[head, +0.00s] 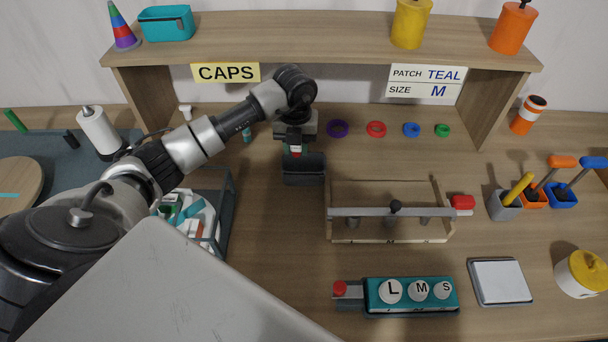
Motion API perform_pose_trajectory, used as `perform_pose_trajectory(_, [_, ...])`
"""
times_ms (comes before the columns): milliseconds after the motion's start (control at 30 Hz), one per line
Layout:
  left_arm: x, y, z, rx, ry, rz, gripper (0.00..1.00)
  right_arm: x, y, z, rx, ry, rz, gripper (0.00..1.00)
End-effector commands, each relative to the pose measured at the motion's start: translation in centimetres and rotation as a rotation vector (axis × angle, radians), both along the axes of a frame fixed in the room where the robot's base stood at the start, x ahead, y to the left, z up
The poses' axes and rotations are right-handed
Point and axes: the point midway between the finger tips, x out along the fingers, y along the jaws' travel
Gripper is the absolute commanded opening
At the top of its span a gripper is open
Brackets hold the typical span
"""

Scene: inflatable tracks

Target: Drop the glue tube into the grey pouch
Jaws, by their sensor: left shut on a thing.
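My left gripper (295,136) hangs pointing down, left of the middle of the bench. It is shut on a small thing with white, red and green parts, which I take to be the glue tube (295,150). Only part of the tube shows below the fingers. The dark grey pouch (304,170) stands on the bench right under the gripper. The tube's lower end is at the pouch's top edge in the picture; I cannot tell whether it is inside the opening or above or behind it. My right gripper is not in view.
A wooden frame with a grey bar (390,211) stands right of the pouch. A dark crate (226,213) of parts stands left. A raised shelf (330,27) spans the back. Bench around the pouch's front is clear.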

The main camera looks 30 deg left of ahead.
Motion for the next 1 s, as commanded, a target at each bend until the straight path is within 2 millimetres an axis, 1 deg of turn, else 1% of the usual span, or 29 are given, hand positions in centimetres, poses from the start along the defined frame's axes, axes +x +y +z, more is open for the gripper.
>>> perform_pose_trajectory(33, [0.0,0.0,-0.5,-0.001,0.000,0.000,0.09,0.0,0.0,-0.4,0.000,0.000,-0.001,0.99])
perform_pose_trajectory(67, [0.0,0.0,-0.6,0.000,0.000,0.000,0.09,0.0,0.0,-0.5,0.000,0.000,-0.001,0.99])
perform_pose_trajectory(300, [0.0,0.0,-0.5,0.000,-0.001,0.000,0.09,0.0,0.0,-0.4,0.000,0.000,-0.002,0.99])
perform_pose_trajectory(333, [0.0,0.0,-0.5,0.000,-0.001,-0.001,0.33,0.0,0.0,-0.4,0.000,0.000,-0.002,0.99])
perform_pose_trajectory(500, [0.0,0.0,-0.5,0.000,0.000,-0.001,0.59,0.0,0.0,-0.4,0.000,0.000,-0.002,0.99])
perform_pose_trajectory(533, [0.0,0.0,-0.5,0.000,0.000,-0.001,0.61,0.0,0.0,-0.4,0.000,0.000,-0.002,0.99])
perform_pose_trajectory(833, [0.0,0.0,-0.3,0.000,-0.001,-0.001,0.61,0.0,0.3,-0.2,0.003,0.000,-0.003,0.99])
perform_pose_trajectory(933, [0.0,0.0,0.7,0.000,-0.001,-0.001,0.61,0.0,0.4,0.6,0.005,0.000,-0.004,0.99])
perform_pose_trajectory(1000, [0.0,0.0,1.8,0.001,-0.002,-0.001,0.61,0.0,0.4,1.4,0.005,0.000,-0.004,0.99])
